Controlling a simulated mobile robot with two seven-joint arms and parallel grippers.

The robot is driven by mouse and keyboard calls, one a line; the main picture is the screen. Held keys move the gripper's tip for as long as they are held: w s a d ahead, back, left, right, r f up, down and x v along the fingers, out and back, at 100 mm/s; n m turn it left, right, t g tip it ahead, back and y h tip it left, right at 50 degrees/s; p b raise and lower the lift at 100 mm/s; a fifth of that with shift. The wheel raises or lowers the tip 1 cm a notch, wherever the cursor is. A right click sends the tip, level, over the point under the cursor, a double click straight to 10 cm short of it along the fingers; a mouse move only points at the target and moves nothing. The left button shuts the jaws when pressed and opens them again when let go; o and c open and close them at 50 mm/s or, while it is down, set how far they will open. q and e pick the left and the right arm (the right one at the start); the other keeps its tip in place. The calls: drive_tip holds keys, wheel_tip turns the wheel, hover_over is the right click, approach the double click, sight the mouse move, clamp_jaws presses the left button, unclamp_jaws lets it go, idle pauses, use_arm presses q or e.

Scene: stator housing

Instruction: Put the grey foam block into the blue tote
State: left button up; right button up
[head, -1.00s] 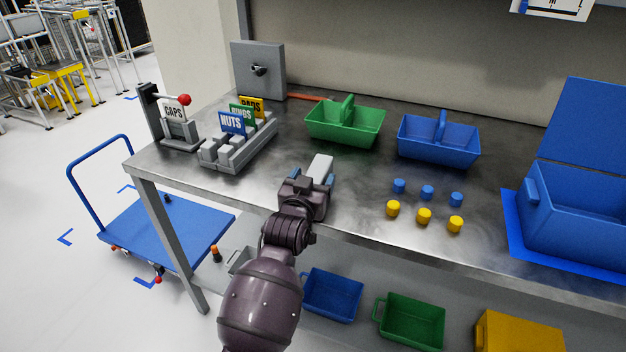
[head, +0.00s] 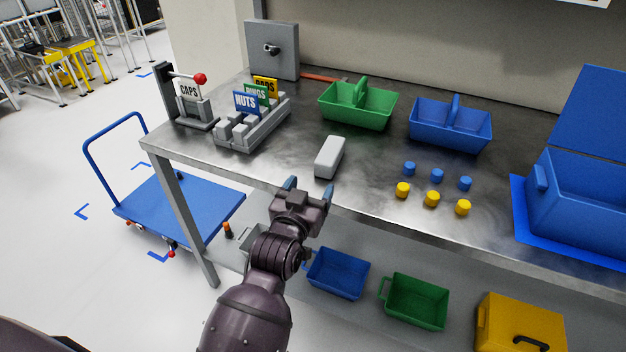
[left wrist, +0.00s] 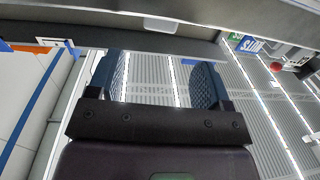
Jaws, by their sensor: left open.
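The grey foam block (head: 329,157) is a pale rounded bar lying on the metal table near its front edge. My left gripper (head: 309,188) is open and empty, in front of the table edge and apart from the block. In the left wrist view its two blue fingers (left wrist: 160,85) stand apart with nothing between them; a pale piece beyond them looks like the block (left wrist: 160,24). A blue handled tote (head: 450,130) stands at the back of the table. A larger blue lidded box (head: 585,200) stands at the right. My right gripper is not in view.
A green handled tote (head: 358,105) stands left of the blue one. Several blue and yellow caps (head: 432,199) lie right of the block. A sign-marked rack (head: 252,125) stands to the left. Bins, including a blue one (head: 338,275), sit on the lower shelf.

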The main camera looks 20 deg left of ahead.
use_arm(q)
drive_tip(key=shift+s, duration=0.2)
drive_tip(key=s+a+f+m+g, duration=0.1)
drive_tip(key=s+a+f+g, duration=0.2)
drive_tip(key=s+f, duration=0.7)
drive_tip(key=shift+s+a+f, duration=0.3)
drive_tip(key=shift+a+f, duration=0.2)
drive_tip(key=shift+a, duration=0.1)
drive_tip(key=shift+o, duration=0.4)
drive_tip(key=s+a+f+g, duration=0.1)
drive_tip(key=s+f, duration=0.3)
drive_tip(key=s, duration=0.4)
drive_tip(key=s+a+f+g, duration=0.2)
drive_tip(key=s+f, duration=0.3)
drive_tip(key=s, duration=0.4)
drive_tip(key=shift+s+m+g+h, duration=0.25)
drive_tip(key=shift+m+g+h, duration=0.15)
drive_tip(key=shift+g, duration=0.3)
drive_tip(key=shift+w, duration=0.1)
